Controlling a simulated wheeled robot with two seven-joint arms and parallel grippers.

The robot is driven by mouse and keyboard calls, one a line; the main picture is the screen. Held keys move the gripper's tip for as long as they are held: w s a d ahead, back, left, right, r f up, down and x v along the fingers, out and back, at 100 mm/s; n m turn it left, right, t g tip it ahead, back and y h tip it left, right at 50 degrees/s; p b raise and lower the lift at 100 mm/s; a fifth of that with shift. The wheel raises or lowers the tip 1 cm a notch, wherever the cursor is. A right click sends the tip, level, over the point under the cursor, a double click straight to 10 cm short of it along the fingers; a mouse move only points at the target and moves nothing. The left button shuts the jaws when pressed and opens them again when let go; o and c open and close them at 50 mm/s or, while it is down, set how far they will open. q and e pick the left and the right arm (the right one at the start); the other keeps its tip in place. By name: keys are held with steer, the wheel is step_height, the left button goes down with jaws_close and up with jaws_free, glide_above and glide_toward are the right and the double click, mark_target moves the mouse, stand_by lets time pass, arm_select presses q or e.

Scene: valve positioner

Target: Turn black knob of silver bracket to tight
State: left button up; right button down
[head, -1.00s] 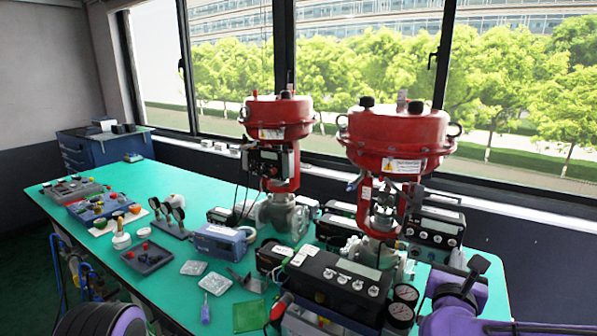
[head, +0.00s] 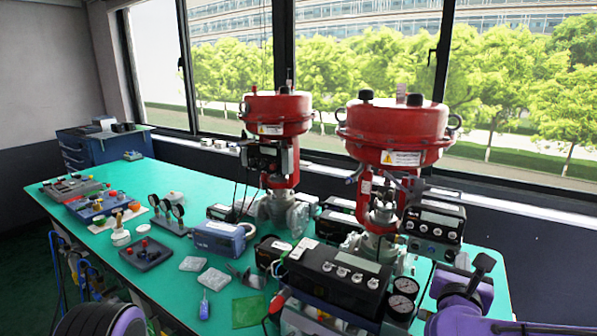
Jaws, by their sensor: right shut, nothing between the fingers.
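The right red-topped valve (head: 395,132) carries silver metalwork (head: 382,216) in its yoke. Small grey parts stick out at both sides of the yoke. I cannot make out for certain which part is the silver bracket or its black knob at this size. My right arm comes in at the lower right, and my right gripper (head: 484,264) is dark, shut and empty. In the picture it lies right of and below that valve, in front of the table's right end. My left gripper is out of view; only a part of my left arm shows at the bottom left.
A black positioner box (head: 336,276) with two round gauges (head: 403,293) stands at the table's front. A second red valve (head: 277,115) stands to the left. Gauges, trays and small parts lie on the green table (head: 155,180). Bare tabletop shows toward the back left.

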steer(key=r+b+v, duration=0.1)
steer(key=b+v, duration=0.1)
steer(key=v, duration=0.4)
stand_by(0.3)
